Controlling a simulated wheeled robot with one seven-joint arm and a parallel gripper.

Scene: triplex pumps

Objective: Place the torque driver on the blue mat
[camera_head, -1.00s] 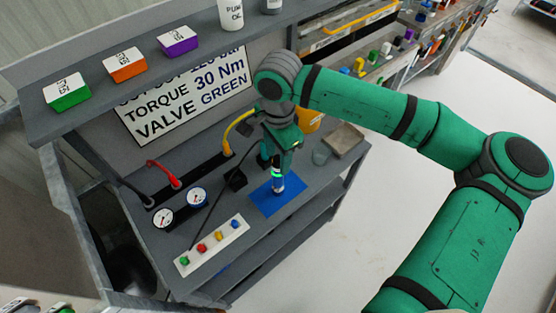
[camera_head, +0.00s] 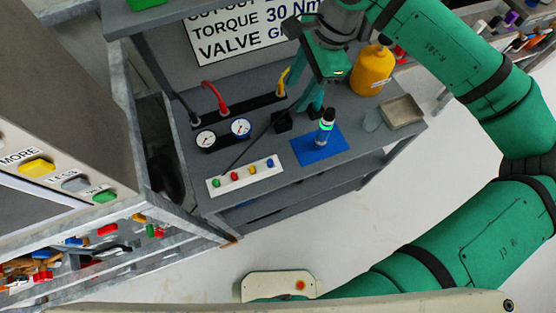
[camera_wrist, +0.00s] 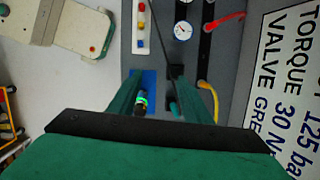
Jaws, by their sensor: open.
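The torque driver (camera_head: 325,127), a slim dark and pale tool with a glowing green ring, stands upright on the blue mat (camera_head: 308,153) on the grey bench. My gripper (camera_head: 311,102) is open, with its green fingers pointing down just behind and above the driver, apparently clear of it. In the wrist view the driver (camera_wrist: 142,103) shows beside the left finger, with part of the blue mat (camera_wrist: 150,77) beyond. The fingers partly hide the mat there.
A row of coloured buttons (camera_head: 245,178) and two gauges (camera_head: 240,128) lie left of the mat. Red and yellow hoses rise behind. A yellow bottle (camera_head: 371,72) and a shallow tray (camera_head: 402,112) stand to the right. A dark cable runs across the bench.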

